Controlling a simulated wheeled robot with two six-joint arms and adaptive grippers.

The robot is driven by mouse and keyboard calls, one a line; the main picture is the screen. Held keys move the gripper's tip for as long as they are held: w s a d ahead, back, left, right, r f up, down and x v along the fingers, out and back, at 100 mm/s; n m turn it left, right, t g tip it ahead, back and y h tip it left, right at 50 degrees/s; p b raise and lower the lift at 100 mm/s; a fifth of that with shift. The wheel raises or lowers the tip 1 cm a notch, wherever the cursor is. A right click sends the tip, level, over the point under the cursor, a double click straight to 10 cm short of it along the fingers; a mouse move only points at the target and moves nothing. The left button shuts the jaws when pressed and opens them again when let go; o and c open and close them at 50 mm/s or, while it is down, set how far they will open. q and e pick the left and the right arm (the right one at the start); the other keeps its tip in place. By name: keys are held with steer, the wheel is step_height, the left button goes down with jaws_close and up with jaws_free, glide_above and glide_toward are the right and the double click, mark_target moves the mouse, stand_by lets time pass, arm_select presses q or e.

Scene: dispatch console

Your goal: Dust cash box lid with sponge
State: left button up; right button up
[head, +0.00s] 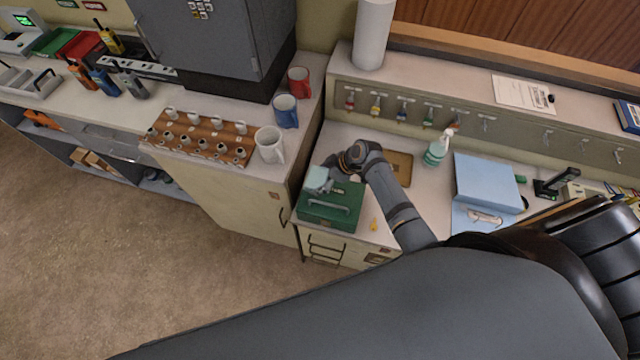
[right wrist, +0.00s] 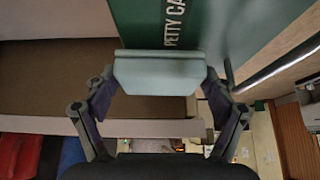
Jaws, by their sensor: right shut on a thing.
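The green cash box (head: 326,212) stands on the counter, its lid closed with a grey handle across it. In the right wrist view the lid (right wrist: 240,25) bears white letters reading "PETTY CA". My right gripper (head: 328,175) is shut on the pale blue-green sponge (head: 317,178), over the lid's back left part. In the right wrist view the sponge (right wrist: 160,75) sits between both fingertips (right wrist: 160,84) and overlaps the lid's edge. I cannot tell whether it touches the lid. My left gripper is not in view.
A white mug (head: 268,145) and a brown rack (head: 200,138) stand on the higher counter at left. A spray bottle (head: 436,150) and a light blue binder (head: 485,180) are to the right. A small yellow item (head: 374,224) lies right of the box. Keys hang behind.

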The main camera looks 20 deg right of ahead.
mark_target(314, 175)
steer(key=shift+w+d+f, duration=0.1)
steer(key=shift+w+d, duration=0.1)
steer(key=shift+w, duration=0.1)
step_height(314, 175, up, 4)
steer(key=p, duration=0.3)
steer(key=shift+p, duration=0.35)
steer(key=shift+r+p, duration=0.6)
steer(key=shift+r, duration=0.55)
steer(key=shift+r, duration=1.5)
